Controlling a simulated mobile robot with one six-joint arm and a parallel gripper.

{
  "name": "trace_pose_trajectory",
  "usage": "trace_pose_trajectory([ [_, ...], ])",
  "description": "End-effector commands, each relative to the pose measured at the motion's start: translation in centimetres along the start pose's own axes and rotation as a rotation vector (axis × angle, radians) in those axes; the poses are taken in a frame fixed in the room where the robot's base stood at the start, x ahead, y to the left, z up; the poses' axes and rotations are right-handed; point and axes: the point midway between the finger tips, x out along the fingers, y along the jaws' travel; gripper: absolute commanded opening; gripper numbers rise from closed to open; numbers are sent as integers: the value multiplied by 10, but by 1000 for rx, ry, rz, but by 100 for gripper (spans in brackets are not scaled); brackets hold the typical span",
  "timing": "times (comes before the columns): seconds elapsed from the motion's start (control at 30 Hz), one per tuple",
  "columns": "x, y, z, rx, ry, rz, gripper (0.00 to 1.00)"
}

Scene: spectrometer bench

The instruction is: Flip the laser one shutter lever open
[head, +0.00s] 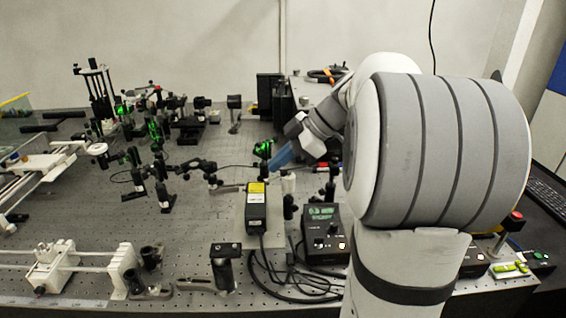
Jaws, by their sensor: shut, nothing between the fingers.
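A black laser box (256,215) with a yellow label on top stands on a pale plate on the bench, left of my arm. My gripper (277,160), with bluish fingers, points down and left, just behind and above the front of this box. It is shut and holds nothing.
A controller with a lit display (322,235) stands right of the laser box, with black cables in front. Several optics mounts glowing green (155,130) stand at the back left. A rail with white carriages (60,262) lies front left. Bare perforated bench (95,215) shows between.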

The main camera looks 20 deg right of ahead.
Motion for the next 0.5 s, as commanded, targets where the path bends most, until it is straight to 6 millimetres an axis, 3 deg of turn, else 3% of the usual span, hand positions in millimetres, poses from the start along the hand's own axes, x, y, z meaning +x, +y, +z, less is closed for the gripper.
trace_pose_trajectory([
  [0.33,0,0,-3,-1,0,0,0],
  [0.5,-7,0,-22,-4,-1,1,0],
])
